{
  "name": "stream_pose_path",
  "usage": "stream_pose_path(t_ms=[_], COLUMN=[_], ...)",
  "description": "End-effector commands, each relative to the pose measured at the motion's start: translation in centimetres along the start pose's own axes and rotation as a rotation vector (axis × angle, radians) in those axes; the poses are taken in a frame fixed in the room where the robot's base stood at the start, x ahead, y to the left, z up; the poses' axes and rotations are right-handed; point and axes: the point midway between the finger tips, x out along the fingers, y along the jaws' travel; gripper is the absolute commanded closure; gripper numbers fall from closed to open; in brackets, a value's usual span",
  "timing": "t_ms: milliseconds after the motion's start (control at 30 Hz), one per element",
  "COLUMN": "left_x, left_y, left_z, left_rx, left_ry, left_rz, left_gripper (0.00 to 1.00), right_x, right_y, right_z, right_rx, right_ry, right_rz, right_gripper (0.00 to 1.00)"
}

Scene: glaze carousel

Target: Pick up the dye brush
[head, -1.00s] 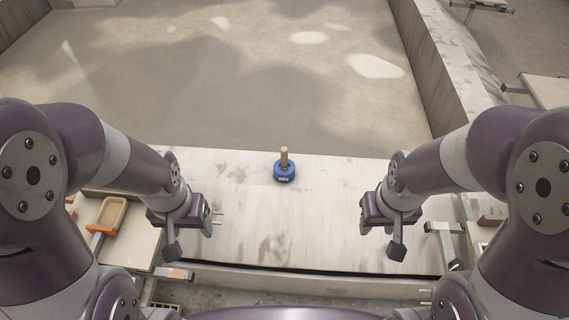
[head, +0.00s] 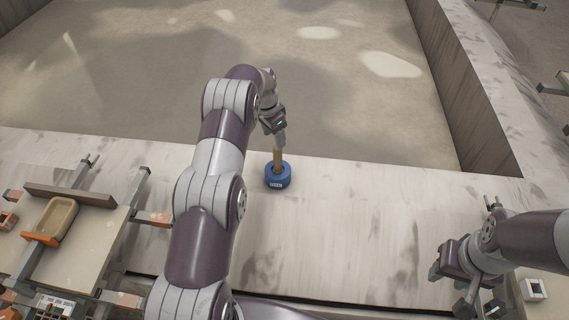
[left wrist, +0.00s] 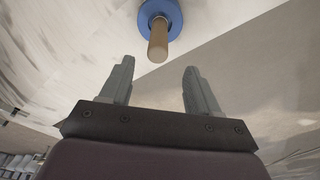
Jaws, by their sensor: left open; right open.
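The dye brush shows as an upright wooden handle (head: 278,156) in a round blue base (head: 278,181) on the pale worktop (head: 350,215). My left gripper (head: 279,140) is at the top of the handle, reaching in from above. In the left wrist view its two fingers (left wrist: 159,68) are open and apart. The handle (left wrist: 158,42) lies just beyond the fingertips, in line with the gap, with the blue base (left wrist: 172,10) behind it. The bristles cannot be seen. My right gripper (head: 455,284) is open and empty at the lower right, away from the brush.
At the left, a side shelf (head: 98,238) holds a tan dish (head: 57,221) beside an orange piece (head: 39,239). A small white square block (head: 533,290) lies at the lower right. The worktop around the blue base is clear.

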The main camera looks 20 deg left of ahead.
Motion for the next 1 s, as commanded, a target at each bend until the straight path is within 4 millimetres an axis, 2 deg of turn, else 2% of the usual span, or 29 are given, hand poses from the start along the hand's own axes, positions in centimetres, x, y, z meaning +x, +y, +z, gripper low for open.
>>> stream_pose_path(t_ms=[33, 267, 433, 533, 733, 767, 900, 933, 1000], left_x=[1.4, 4.4, 7.7, 8.5, 8.5, 8.5, 8.5, 8.5, 8.5], left_y=[0.1, 0.1, 0.5, 0.4, 0.4, 0.4, 0.4, 0.4, 0.4], left_z=[0.0, 0.0, 0.2, 0.2, 0.1, 0.1, 0.1, 0.1, 0.1], left_rx=[0.0, -0.001, -0.002, -0.002, -0.002, -0.002, -0.003, -0.003, -0.003], left_ry=[-0.001, 0.001, 0.0, 0.001, 0.002, 0.002, 0.002, 0.001, 0.002], left_rz=[0.001, -0.001, -0.001, -0.004, -0.005, -0.004, -0.004, -0.004, -0.004], left_gripper=[0.39, 0.39, 0.39, 0.39, 0.39, 0.42, 0.88, 0.95, 0.95], right_x=[0.5, 1.0, 1.8, 1.9, 1.8, 1.8, 1.9, 1.9, 1.8], right_y=[0.0, 0.0, 0.0, 0.0, 0.0, 0.0, 0.0, 0.0, 0.0], right_z=[0.1, 0.1, 0.2, 0.2, 0.2, 0.2, 0.2, 0.2, 0.2], right_rx=[0.0, 0.0, 0.0, 0.0, 0.0, 0.0, 0.0, 0.0, 0.0], right_ry=[0.0, 0.0, 0.0, 0.0, 0.0, 0.0, 0.0, 0.0, 0.0], right_rz=[0.0, 0.0, 0.0, 0.0, 0.0, 0.0, 0.0, 0.0, 0.0], right_gripper=[0.57, 0.57, 0.57, 0.57, 0.57, 0.57, 0.57, 0.57, 0.57])
